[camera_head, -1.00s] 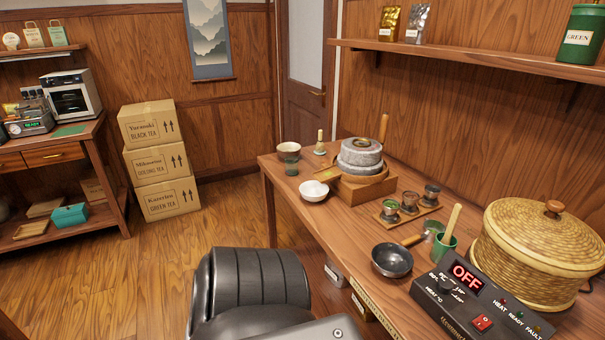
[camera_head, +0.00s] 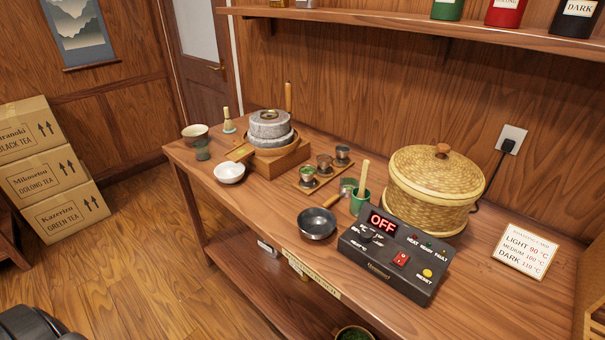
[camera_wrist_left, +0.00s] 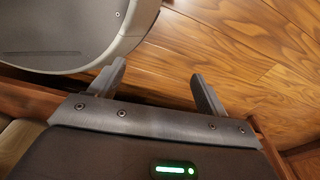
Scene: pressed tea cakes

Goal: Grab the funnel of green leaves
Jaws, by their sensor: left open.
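Three small metal funnel-like cups stand on a wooden board (camera_head: 304,188) on the workbench in the head view. The front-left funnel (camera_head: 308,176) looks green inside. The middle funnel (camera_head: 325,164) and the back funnel (camera_head: 342,156) look brown to dark inside. My left gripper (camera_wrist_left: 158,82) is open and empty in the left wrist view, above the wooden floor and away from the funnels. Its fingers are outside the head view. My right gripper is in neither view.
A stone mill (camera_head: 270,130), white bowl (camera_head: 229,174), dark pan (camera_head: 317,224), green cup (camera_head: 359,203), black heater control box (camera_head: 394,258) reading OFF and lidded woven basket (camera_head: 432,190) surround the board. A shelf (camera_head: 420,35) runs above.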

